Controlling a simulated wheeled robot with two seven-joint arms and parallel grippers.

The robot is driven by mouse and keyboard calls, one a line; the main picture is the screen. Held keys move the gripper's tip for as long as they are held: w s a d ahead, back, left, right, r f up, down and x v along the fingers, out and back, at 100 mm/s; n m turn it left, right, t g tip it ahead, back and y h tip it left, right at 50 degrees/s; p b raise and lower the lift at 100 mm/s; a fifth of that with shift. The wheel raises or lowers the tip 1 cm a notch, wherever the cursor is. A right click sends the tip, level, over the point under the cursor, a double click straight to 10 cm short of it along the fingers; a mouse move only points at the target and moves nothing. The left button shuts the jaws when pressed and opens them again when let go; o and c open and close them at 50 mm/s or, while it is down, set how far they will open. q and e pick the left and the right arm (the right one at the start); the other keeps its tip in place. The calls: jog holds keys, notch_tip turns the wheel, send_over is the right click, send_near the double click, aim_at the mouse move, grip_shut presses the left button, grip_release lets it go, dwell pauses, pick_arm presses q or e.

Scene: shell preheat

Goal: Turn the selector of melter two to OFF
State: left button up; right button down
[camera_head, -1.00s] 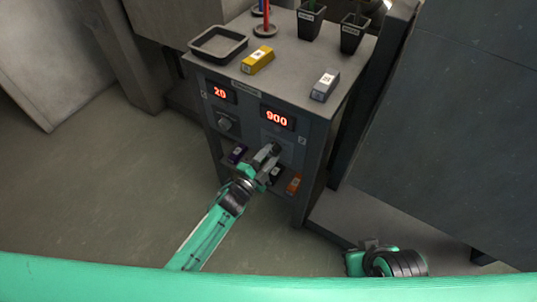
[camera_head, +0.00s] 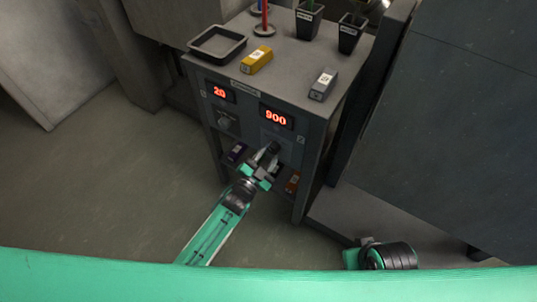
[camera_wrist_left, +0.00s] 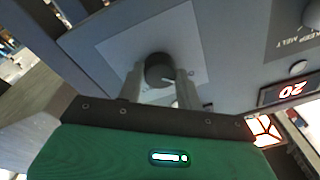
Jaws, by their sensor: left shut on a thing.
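The cabinet (camera_head: 222,150) has two front panels. The left display (camera_head: 219,93) reads 20, and the right display (camera_head: 276,118) reads 900. My left gripper (camera_head: 267,156) is at the right panel, under the 900 display. In the left wrist view, the gripper's fingers (camera_wrist_left: 160,92) are shut on the dark round selector knob (camera_wrist_left: 159,68), one on each side. In the head view the gripper mostly hides this knob, and its pointer setting cannot be read. The left panel's knob (camera_head: 225,123) is free. My right gripper (camera_head: 370,245) is low at the right, its fingers unclear.
On the cabinet top are a black tray (camera_head: 217,44), a yellow box (camera_head: 256,60), a grey box (camera_head: 323,84) and dark cups (camera_head: 308,20). A purple box (camera_head: 236,152) and an orange box (camera_head: 292,182) lie on the shelf below. Open floor is at the left.

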pick_arm(q)
jog(key=o, duration=1)
jog(key=shift+s+f, duration=0.1)
jog(key=shift+s+a, duration=0.2)
jog(key=shift+s, duration=0.05)
jog(key=v, duration=1.3)
jog(key=shift+p, duration=0.4)
pick_arm(e)
jog(key=shift+x, duration=0.9)
